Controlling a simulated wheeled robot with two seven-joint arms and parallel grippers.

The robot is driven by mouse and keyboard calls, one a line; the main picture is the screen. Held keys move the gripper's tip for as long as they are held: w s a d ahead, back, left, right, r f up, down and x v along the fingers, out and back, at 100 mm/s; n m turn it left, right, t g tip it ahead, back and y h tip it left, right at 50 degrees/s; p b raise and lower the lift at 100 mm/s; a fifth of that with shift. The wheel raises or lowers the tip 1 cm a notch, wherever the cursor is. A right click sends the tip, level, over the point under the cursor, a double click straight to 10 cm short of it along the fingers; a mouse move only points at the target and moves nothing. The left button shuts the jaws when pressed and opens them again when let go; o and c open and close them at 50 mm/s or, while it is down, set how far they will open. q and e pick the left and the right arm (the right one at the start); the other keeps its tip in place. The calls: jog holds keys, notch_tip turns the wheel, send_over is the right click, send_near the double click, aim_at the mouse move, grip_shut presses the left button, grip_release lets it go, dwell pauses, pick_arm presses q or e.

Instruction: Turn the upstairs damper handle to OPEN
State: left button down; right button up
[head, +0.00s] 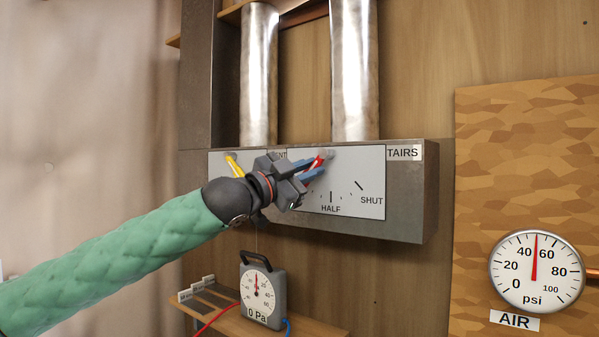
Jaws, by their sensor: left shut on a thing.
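The upstairs damper dial plate (345,190) is on the front of a grey metal box, under a label ending in "TAIRS" (403,153). HALF and SHUT marks show on it; its left part is hidden behind my gripper. The red damper handle (319,162) slants down and left from its pivot near the plate's top. My left gripper (313,168) is shut on this handle, with its blue fingers on either side. The OPEN mark is not visible. My right gripper is not in view.
A yellow handle (233,164) is on the left dial plate, close to my left wrist. Two metal pipes (355,75) rise from the box. Below, a gauge reading 0 Pa (262,292) stands on a wooden shelf (300,327). An AIR psi gauge (536,270) is at right.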

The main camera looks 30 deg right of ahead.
pick_arm(q)
jog(key=shift+w+r+m, duration=0.1)
jog(key=shift+r+m, duration=0.05)
jog(key=shift+m, duration=0.15)
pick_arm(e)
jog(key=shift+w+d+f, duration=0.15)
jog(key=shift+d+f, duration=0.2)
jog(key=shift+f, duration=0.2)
pick_arm(q)
jog(key=c, duration=1.4)
grip_release()
jog(key=shift+a, duration=0.15)
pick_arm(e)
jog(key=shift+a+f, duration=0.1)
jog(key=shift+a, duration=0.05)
